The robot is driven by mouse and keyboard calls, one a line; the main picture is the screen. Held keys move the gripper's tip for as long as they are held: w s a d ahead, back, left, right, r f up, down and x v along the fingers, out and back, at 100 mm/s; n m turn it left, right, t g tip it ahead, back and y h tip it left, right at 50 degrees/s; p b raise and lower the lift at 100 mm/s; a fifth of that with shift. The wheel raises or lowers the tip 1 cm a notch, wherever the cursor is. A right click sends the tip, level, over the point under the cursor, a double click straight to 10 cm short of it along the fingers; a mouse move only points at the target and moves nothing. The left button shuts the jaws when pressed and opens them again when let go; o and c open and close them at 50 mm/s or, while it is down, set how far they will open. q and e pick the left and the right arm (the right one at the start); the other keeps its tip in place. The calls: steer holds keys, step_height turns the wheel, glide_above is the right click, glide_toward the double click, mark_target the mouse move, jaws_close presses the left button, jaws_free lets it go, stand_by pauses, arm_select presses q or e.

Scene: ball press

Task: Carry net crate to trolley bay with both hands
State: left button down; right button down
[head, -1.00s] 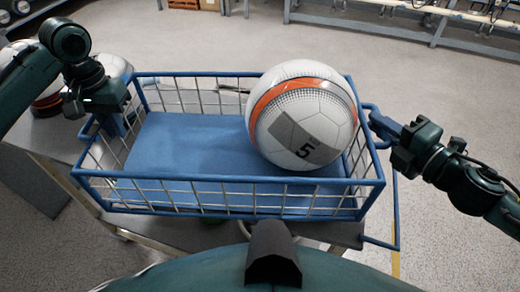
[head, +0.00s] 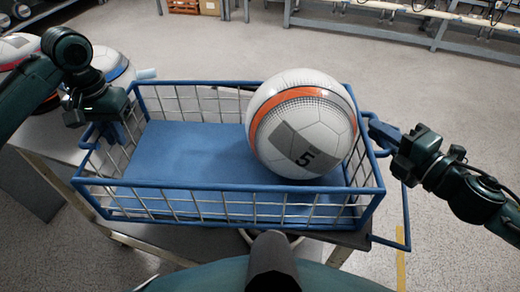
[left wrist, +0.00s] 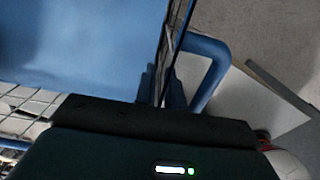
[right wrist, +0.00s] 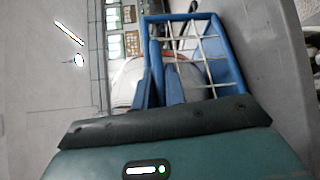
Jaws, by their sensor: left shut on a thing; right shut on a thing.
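The net crate (head: 200,192) has a blue frame, pale wire mesh sides and a blue floor. It looks about level in the head view. One white ball (head: 312,110) with an orange band and a "5" patch sits at its right end. My left gripper (head: 120,130) is shut on the crate's left end handle, which also shows in the left wrist view (left wrist: 215,62). My right gripper (head: 380,132) is shut on the right end handle; the crate also shows in the right wrist view (right wrist: 226,62). I cannot make out a marked trolley bay.
A grey table (head: 45,135) with a frame stands under and left of the crate; the gap between them cannot be judged. Several balls (head: 112,68) lie on it behind my left arm. Benches (head: 400,30) line the back. Open floor (head: 430,85) lies behind and right.

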arm_select(q)
steer(key=shift+f, duration=0.4)
arm_select(e)
steer(key=shift+f, duration=0.35)
arm_select(q)
steer(key=c, duration=1.5)
jaws_free()
steer(key=shift+r, duration=0.2)
arm_select(e)
steer(key=c, duration=1.5)
jaws_free()
steer(key=shift+r, duration=0.1)
steer(key=shift+o, duration=0.2)
arm_select(q)
step_height(320, 180, up, 12)
steer(key=shift+f, duration=0.1)
arm_select(e)
steer(key=v, duration=1.2)
steer(key=shift+s, duration=0.1)
